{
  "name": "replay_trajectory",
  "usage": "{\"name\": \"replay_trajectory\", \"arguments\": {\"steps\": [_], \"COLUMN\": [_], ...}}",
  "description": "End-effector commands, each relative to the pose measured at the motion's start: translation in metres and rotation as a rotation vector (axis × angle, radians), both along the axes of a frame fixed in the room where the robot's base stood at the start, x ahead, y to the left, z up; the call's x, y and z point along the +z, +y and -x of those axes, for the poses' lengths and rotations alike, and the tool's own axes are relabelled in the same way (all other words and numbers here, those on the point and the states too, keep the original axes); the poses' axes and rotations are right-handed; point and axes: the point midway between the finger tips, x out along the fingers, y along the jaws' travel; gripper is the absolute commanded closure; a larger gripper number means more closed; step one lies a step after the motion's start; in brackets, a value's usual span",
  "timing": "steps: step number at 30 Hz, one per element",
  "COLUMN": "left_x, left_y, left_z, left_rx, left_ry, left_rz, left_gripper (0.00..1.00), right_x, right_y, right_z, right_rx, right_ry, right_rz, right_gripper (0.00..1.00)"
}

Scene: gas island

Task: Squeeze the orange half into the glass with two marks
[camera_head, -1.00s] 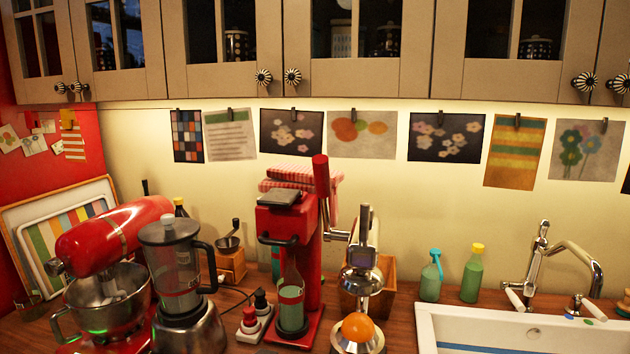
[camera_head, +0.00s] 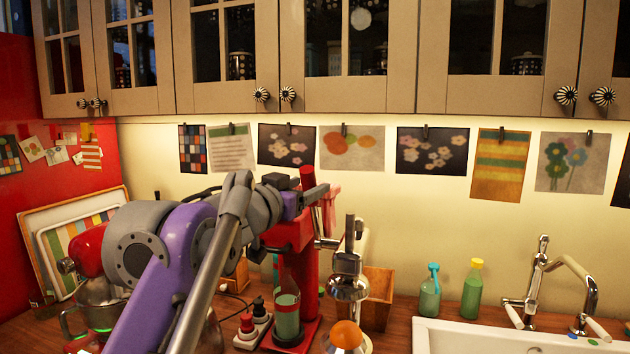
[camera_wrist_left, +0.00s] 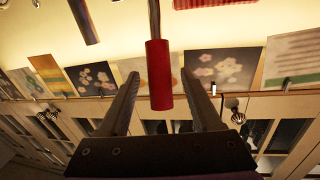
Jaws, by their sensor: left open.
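The orange half (camera_head: 346,335) sits low on the chrome juicer (camera_head: 348,286), right of the red machine. A chrome rod with a red grip (camera_head: 307,181) rises beside the juicer and seems joined to it. My left gripper (camera_head: 298,188) is up at this grip, partly hidden by its own arm. In the left wrist view the open fingers (camera_wrist_left: 163,90) stand on either side of the red grip (camera_wrist_left: 159,75), with gaps on both sides. A greenish glass vessel (camera_head: 287,315) stands under the red machine. I cannot make out a glass with two marks. My right gripper is not in view.
My left arm covers much of the mixer (camera_head: 88,250) and the blender. A wooden box (camera_head: 378,297) stands behind the juicer. Two green bottles (camera_head: 472,289) and the sink (camera_head: 430,335) are at the right. Cabinets (camera_head: 360,90) hang above.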

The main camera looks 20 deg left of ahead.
Motion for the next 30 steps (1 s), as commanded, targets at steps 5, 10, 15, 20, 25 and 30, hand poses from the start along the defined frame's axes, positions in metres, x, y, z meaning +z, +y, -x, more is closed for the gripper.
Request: {"name": "replay_trajectory", "arguments": {"steps": [5,10,15,20,25,30], "left_x": [0.001,0.000,0.000,0.000,0.000,0.000], "left_y": [-0.006,-0.009,-0.009,-0.009,-0.009,-0.009], "left_z": [-0.028,-0.041,-0.043,-0.043,-0.043,-0.043], "left_rx": [-0.001,0.001,0.001,0.001,0.001,0.001], "left_ry": [-0.001,0.000,0.000,0.000,0.000,0.000], "left_rz": [0.000,0.001,0.000,0.000,0.000,0.000], "left_gripper": [0.34,0.34,0.34,0.36,0.67,0.97], "right_x": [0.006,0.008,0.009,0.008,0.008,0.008], "right_y": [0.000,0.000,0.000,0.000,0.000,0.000], "right_z": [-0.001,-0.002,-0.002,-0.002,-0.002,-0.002], "right_rx": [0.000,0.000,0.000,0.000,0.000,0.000], "right_ry": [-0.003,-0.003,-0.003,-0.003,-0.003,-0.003], "right_rz": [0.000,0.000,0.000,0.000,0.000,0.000], "right_gripper": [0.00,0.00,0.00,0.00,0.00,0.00]}}
